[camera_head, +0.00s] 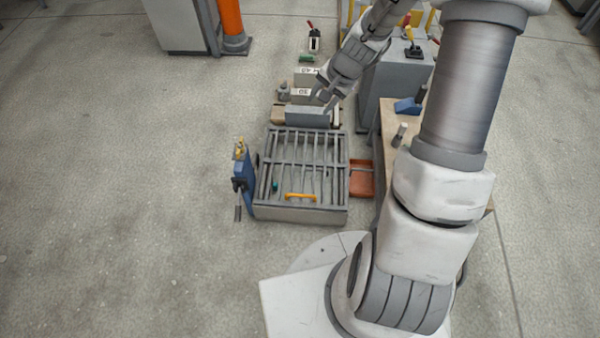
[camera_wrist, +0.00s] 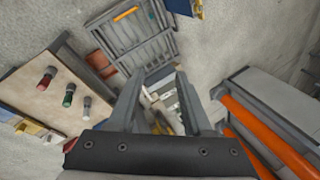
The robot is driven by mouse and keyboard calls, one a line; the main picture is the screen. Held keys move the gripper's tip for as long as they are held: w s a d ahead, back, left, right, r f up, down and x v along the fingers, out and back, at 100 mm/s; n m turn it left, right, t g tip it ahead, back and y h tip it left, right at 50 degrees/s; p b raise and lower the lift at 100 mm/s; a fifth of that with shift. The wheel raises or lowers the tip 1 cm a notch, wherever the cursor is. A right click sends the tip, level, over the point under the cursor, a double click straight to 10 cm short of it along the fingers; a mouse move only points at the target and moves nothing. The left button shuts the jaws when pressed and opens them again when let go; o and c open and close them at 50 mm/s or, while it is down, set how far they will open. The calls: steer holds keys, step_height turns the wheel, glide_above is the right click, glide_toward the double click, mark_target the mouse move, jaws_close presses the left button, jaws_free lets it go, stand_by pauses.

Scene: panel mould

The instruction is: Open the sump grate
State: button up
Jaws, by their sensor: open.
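The sump grate (camera_head: 281,160) is a grey barred cover lying flat and closed over a low box on the floor in the head view. A yellow-orange handle (camera_head: 300,197) sits near its front edge. In the wrist view the grate (camera_wrist: 142,48) is at the upper left, with its handle (camera_wrist: 126,13) at the top. My gripper (camera_head: 328,100) is beyond the grate's far edge, above a grey block, apart from the handle. In the wrist view my gripper (camera_wrist: 160,90) has its two fingers spread with nothing held between them.
A blue stand (camera_head: 243,168) with yellow and dark items is left of the grate. An orange-red tray (camera_head: 361,180) is at its right, near a wooden-topped bench (camera_head: 388,122). Grey blocks (camera_head: 306,116) lie behind. An orange post (camera_head: 232,20) stands further back. Floor at left is clear.

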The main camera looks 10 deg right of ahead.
step_height(320, 180, down, 20)
steer(key=d+f+m+b, duration=0.1)
steer(key=d+m+b, duration=0.1)
steer(key=m+b, duration=0.35)
steer(key=m+y+b, duration=0.1)
steer(key=m+b, duration=0.2)
steer(key=m, duration=0.3)
glide_toward(302, 195)
steer(key=b+x, duration=0.7)
steer(key=x, duration=0.1)
steer(key=shift+a, duration=0.1)
steer(key=shift+c, duration=0.2)
jaws_close()
